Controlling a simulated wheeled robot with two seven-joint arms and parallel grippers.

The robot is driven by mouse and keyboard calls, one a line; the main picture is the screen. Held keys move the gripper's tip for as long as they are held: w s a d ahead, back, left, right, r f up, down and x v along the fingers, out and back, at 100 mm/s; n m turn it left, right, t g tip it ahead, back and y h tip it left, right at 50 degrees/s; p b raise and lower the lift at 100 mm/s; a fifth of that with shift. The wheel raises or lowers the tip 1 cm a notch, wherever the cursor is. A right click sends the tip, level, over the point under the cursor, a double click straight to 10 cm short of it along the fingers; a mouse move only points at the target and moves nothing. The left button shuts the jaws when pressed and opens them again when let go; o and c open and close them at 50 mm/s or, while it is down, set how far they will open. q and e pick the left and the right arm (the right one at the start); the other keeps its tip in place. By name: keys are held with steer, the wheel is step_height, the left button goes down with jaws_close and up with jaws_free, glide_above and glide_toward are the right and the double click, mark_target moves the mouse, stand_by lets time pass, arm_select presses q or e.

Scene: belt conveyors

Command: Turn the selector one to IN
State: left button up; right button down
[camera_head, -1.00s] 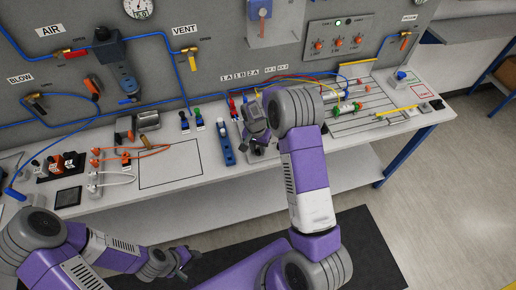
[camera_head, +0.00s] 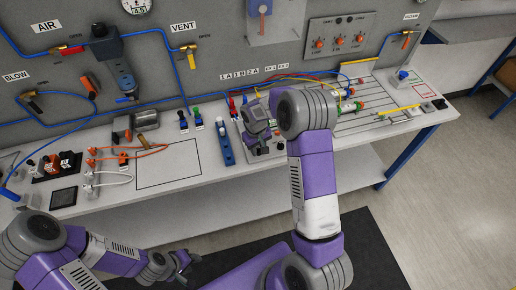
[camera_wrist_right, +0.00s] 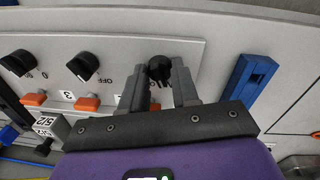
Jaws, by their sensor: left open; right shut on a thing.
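A sloped grey panel carries several black selector knobs, seen close in the right wrist view. My right gripper (camera_wrist_right: 160,88) has its two fingers on either side of one black knob (camera_wrist_right: 160,70) and is shut on it. Two other black knobs (camera_wrist_right: 83,67) and (camera_wrist_right: 18,63) stand to its left. The lettering shows upside down; an OFF label is readable, but the held knob's label is mostly hidden. In the head view my right gripper (camera_head: 262,146) is over the panel, partly hidden by its own arm. My left gripper (camera_head: 180,264) is open and empty, in front of the bench.
Orange pieces (camera_wrist_right: 87,104) sit along the panel below the knobs in the wrist view. A blue block (camera_head: 224,144) stands left of the right gripper. Hoses and rails (camera_head: 380,112) lie to the right. The outlined rectangle (camera_head: 168,163) on the bench is bare.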

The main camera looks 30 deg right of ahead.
steer(key=shift+n, duration=0.6)
steer(key=c, duration=0.8)
jaws_free()
steer(key=shift+c, duration=0.2)
steer(key=shift+r, duration=0.1)
steer(key=r, duration=0.7)
steer(key=shift+a+r, duration=0.2)
steer(key=shift+r, duration=0.05)
